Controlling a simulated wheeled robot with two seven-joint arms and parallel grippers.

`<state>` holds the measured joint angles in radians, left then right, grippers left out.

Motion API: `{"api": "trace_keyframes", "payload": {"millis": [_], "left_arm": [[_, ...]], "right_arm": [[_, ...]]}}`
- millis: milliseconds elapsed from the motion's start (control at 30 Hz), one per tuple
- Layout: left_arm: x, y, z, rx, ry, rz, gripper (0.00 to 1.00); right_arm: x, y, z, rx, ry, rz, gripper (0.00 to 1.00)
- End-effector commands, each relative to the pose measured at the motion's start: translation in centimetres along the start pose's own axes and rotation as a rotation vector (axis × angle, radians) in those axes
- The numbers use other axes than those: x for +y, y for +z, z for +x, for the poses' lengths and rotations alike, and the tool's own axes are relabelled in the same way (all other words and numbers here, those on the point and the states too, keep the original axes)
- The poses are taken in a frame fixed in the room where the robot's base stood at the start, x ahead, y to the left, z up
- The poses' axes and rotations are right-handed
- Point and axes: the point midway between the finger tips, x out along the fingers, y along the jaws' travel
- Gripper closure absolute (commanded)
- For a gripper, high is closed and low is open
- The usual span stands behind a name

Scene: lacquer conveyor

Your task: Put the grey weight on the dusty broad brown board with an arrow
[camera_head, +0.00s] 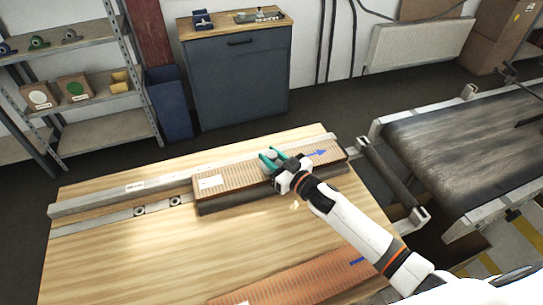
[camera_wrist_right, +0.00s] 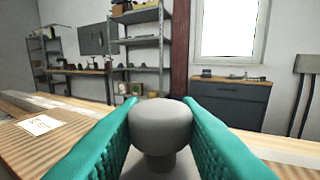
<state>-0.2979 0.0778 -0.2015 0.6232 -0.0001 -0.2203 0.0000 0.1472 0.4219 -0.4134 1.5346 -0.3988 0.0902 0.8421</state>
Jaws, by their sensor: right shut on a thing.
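My right gripper (camera_head: 270,156) has green fingers and is shut on the grey weight (camera_head: 270,154). In the wrist view the weight's round knob (camera_wrist_right: 160,122) sits between the two fingers (camera_wrist_right: 160,135), with its wider base below. The weight is over the rear broad brown board (camera_head: 235,182), which looks pale and dusty and carries a white label and a blue arrow (camera_head: 319,153). I cannot tell if the weight's base touches the board. My left gripper is not in view.
A second, redder brown board (camera_head: 290,281) with a blue arrow lies at the table's front edge. A metal rail (camera_head: 120,200) runs along the back of the wooden table (camera_head: 130,260). A conveyor (camera_head: 460,140) stands at the right. The table's left middle is clear.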

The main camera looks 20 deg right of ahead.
Motion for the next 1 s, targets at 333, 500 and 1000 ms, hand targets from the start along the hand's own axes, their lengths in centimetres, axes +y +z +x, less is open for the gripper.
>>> {"api": "trace_keyframes", "payload": {"millis": [333,500,1000], "left_arm": [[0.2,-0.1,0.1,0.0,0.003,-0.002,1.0],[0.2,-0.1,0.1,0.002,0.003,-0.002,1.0],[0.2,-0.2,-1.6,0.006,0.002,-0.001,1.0]], "right_arm": [[0.0,-0.1,0.0,-0.001,0.0,-0.001,0.64],[0.0,-0.1,0.0,-0.001,0.0,-0.001,0.48],[0.0,0.3,-3.9,0.004,0.0,0.0,0.48]]}}
